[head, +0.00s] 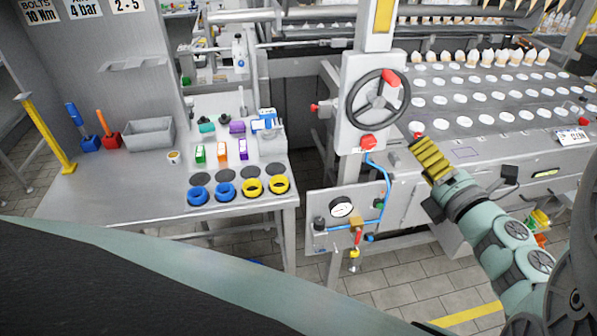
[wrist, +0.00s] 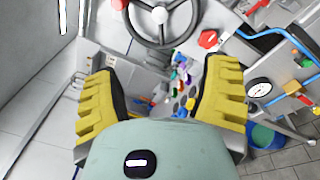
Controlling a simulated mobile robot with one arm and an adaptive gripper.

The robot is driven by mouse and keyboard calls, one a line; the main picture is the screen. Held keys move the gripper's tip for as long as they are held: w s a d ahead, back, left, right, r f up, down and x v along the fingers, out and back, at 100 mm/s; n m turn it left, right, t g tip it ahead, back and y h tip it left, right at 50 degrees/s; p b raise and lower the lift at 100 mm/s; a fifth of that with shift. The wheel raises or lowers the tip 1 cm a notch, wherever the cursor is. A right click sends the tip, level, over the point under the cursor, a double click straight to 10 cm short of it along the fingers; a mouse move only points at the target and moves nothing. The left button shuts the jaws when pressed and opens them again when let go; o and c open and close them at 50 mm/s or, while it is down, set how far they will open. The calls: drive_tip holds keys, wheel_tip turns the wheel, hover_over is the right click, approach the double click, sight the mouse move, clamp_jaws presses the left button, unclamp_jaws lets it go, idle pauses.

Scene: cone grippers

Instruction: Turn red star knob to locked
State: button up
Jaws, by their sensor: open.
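The red star knob (head: 368,142) sits on the grey machine column, just below the black handwheel (head: 378,99). In the wrist view the red star knob (wrist: 208,39) shows beyond the right finger, below and to the right of the handwheel (wrist: 160,40). My gripper (head: 418,143) is to the right of the knob in the head view, apart from it. In the wrist view my gripper (wrist: 160,98) has its yellow ribbed fingers wide apart with nothing held between them. The knob's lock marking is too small to read.
A gauge panel (head: 345,212) with blue hose (head: 384,185) hangs below the knob. A conveyor with cone holes (head: 480,95) lies to the right. A bench (head: 120,195) with several coloured rings and boxes stands at left. The handwheel carries a red handle (head: 390,78).

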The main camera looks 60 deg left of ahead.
sight(369, 145)
drive_tip(key=a+f+n+t+h+b, duration=0.1)
drive_tip(key=a+f+n+b, duration=0.3)
drive_tip(key=f+n+b, duration=0.65)
drive_tip(key=shift+m, duration=0.45)
drive_tip(key=b+x, duration=0.1)
drive_tip(key=x, duration=0.4)
drive_tip(key=b+x, duration=0.2)
drive_tip(key=x, duration=0.3)
drive_tip(key=b+x, duration=0.1)
drive_tip(key=x, duration=0.5)
drive_tip(key=shift+w+d+f, duration=0.1)
drive_tip(key=shift+w+d, duration=0.05)
drive_tip(key=shift+w, duration=0.25)
drive_tip(key=shift+a+b, duration=0.35)
drive_tip(key=shift+o, duration=0.3)
drive_tip(key=shift+w+d, duration=0.1)
drive_tip(key=shift+w, duration=0.05)
drive_tip(key=c, duration=1.3)
drive_tip(key=shift+o, duration=0.2)
